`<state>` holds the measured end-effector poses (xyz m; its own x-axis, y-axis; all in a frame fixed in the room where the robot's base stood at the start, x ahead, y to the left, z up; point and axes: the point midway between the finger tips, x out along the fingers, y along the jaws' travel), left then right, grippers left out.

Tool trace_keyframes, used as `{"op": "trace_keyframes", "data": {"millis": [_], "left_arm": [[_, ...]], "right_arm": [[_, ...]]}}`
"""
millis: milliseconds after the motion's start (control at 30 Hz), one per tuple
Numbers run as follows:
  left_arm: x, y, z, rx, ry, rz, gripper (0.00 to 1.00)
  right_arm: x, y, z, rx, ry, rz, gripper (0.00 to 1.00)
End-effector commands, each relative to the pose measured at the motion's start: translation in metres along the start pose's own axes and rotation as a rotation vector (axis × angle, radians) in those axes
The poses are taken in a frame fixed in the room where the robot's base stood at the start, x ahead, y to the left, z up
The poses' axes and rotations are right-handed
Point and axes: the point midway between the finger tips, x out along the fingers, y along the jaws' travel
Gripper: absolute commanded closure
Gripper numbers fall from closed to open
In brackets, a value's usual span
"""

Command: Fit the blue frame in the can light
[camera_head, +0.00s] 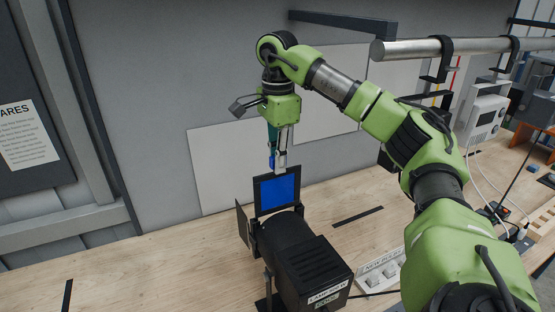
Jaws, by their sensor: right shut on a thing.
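The blue frame (278,192) is a blue square sheet in a dark border. My right gripper (278,170) is shut on its top edge and holds it upright, pointing down. The black can light (312,262) stands on the wooden bench, with its front facing away from me and a side flap (243,223) at its left. The frame shows just above the front end of the light. I cannot tell whether its lower edge is inside the light's slot. My left gripper is not in view.
A grey pipe (460,47) runs above at the right. White panels lean against the back wall. The bench left of the light is mostly clear.

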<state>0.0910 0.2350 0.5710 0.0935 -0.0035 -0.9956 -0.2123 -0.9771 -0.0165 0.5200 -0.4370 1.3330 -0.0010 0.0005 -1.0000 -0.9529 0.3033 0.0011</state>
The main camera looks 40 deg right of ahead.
Motion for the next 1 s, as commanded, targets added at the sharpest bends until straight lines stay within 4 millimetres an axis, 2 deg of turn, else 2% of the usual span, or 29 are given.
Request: {"op": "trace_keyframes", "data": {"millis": [1000], "left_arm": [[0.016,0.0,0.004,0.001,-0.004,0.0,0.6]], "right_arm": [[0.026,0.0,0.0,0.0,0.0,-0.001,1.0]]}}
